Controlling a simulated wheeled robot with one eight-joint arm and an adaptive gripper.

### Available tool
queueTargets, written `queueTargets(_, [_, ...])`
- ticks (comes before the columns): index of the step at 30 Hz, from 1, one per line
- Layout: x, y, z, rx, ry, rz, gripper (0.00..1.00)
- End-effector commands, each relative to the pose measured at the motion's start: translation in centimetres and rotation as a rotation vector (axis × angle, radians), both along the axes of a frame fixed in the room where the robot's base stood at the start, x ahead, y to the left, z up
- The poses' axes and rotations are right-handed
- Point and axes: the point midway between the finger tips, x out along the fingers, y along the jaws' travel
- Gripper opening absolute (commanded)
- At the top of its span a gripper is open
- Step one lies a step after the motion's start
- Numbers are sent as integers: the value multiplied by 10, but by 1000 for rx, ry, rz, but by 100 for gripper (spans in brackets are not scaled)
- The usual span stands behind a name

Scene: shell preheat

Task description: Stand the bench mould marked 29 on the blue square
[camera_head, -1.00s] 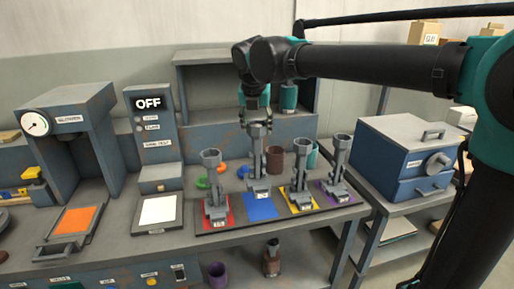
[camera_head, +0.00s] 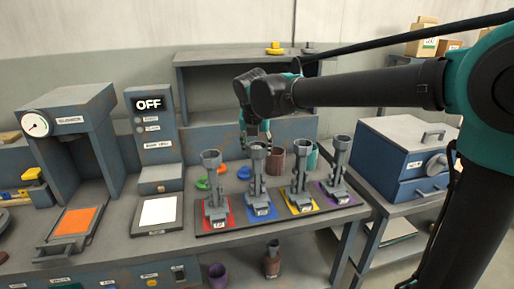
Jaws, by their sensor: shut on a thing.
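My gripper (camera_head: 256,140) is shut on the top of a grey bench mould (camera_head: 257,182) at the blue square (camera_head: 273,213). This mould is upright, and its base covers most of the square. It looks to be down on the square, though a tiny gap cannot be ruled out. Other grey moulds stand on the red square (camera_head: 233,222), the yellow square (camera_head: 312,207) and the purple square (camera_head: 351,200). The small labels on the mould bases are too small to read, so I cannot tell which is marked 29.
A control post reading OFF (camera_head: 149,104) and a white plate (camera_head: 158,211) stand to the left. Cups (camera_head: 275,163) and coloured pieces (camera_head: 202,183) lie behind the moulds. A blue-grey cabinet (camera_head: 405,150) stands at the right. Neighbouring moulds flank the held one closely.

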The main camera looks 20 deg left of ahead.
Motion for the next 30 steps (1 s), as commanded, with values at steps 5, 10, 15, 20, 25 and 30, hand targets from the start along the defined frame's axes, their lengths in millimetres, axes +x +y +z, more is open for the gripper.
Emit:
queueTargets(5, [0,0,0,0,0,0,73])
queueTargets(10, [0,0,0,0,0,0,74])
queueTargets(15, [0,0,2,0,0,0,74])
queueTargets(20, [-6,-1,16,0,0,1,74])
queueTargets(25, [-19,-3,47,-1,0,2,74])
queueTargets(30, [-32,-5,79,-1,0,2,74])
